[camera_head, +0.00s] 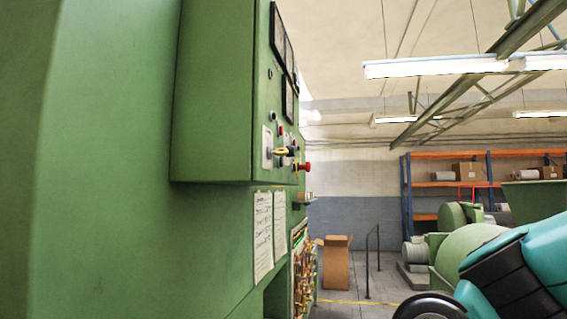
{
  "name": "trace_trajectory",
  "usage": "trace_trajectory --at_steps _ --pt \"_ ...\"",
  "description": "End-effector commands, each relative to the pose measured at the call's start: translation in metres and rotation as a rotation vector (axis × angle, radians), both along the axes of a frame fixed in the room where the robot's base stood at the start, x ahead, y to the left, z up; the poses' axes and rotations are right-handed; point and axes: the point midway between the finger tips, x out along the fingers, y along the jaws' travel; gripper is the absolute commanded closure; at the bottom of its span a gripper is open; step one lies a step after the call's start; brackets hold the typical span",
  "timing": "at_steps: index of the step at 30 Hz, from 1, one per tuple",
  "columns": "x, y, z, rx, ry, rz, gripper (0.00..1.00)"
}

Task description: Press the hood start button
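A green control cabinet (215,95) fills the left side, and I see its front panel at a steep slant. On the panel are a yellow-handled switch (282,151) on a grey plate, a red knob-like control (303,167) sticking out, and small dark and red buttons (281,130) above them. I cannot tell which of these is the hood start button; labels are not readable. A teal and black part (520,265) at the lower right looks like my arm. My gripper is not in view.
Papers (263,235) and a wire-filled opening (303,262) are below the panel. A cardboard box (337,262) and a dark railing (372,260) stand on the floor beyond. Green machines (470,245) and orange shelves (445,185) are at the right. Air beside the panel is clear.

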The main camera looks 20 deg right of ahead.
Motion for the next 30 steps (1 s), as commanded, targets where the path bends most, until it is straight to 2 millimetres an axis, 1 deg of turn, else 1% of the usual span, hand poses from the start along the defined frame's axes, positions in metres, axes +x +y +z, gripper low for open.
trace_trajectory --at_steps 1,2,3,30 --pt "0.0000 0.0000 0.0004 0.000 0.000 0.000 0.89" --pt "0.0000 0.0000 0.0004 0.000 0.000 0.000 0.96" --pt "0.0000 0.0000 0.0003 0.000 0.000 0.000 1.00" --pt "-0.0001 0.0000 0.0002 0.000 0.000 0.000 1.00"
